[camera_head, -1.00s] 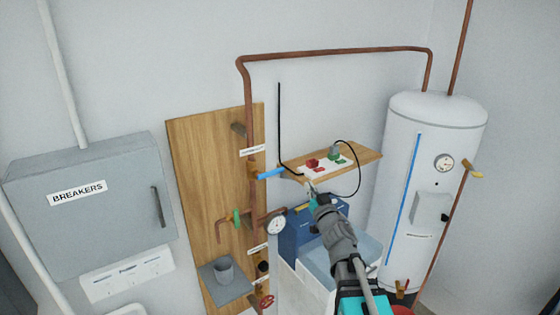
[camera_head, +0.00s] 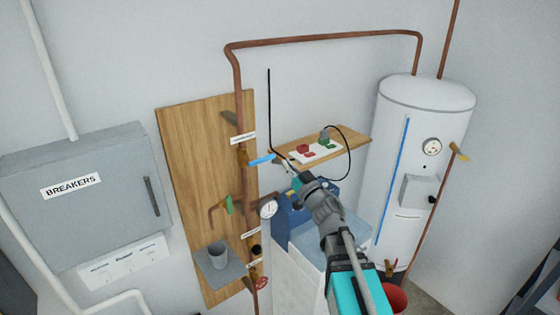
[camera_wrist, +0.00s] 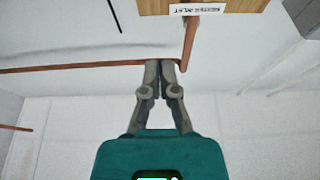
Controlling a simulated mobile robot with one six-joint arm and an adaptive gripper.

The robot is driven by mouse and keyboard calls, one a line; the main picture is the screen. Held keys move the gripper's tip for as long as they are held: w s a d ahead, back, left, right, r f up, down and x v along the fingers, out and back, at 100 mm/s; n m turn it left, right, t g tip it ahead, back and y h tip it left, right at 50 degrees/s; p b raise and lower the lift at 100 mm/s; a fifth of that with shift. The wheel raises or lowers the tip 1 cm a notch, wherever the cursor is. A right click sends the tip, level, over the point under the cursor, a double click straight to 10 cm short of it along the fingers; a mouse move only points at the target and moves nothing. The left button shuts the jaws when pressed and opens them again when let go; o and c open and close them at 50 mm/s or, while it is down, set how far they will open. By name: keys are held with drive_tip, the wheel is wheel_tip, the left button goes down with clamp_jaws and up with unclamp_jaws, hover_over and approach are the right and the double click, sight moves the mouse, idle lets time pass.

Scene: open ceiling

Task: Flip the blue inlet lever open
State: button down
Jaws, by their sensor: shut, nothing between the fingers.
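The blue inlet lever (camera_head: 262,160) sticks out to the right from a brass valve on the vertical copper pipe (camera_head: 240,110), in front of the wooden board. My gripper (camera_head: 286,163) is just right of the lever's free end, at about its height in the picture. I cannot tell whether they touch; a small gap seems to show. In the wrist view my gripper (camera_wrist: 161,66) has its fingers together with nothing between them.
A wooden shelf (camera_head: 350,148) with red and green items stands right behind my gripper. A pressure gauge (camera_head: 268,208) and a green handle (camera_head: 228,205) sit below the lever. A white tank (camera_head: 425,130) is at the right, a grey breaker box (camera_head: 80,200) at the left.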

wheel_tip(320, 180, up, 4)
drive_tip(key=f+p, duration=0.1)
drive_tip(key=p, duration=0.2)
hover_over(271, 156)
drive_tip(key=s, duration=0.1)
drive_tip(key=shift+s+f+b, duration=0.15)
drive_tip(key=shift+f+b, duration=0.8)
drive_tip(key=shift+b, duration=0.05)
drive_tip(key=shift+s+f+b, duration=0.1)
drive_tip(key=shift+f+b, duration=0.85)
drive_tip(key=shift+b, duration=0.05)
drive_tip(key=shift+a, duration=0.15)
drive_tip(key=shift+a+f, duration=0.1)
drive_tip(key=shift+w+f+m, duration=0.1)
drive_tip(key=shift+m, duration=0.3)
drive_tip(key=shift+d, duration=0.25)
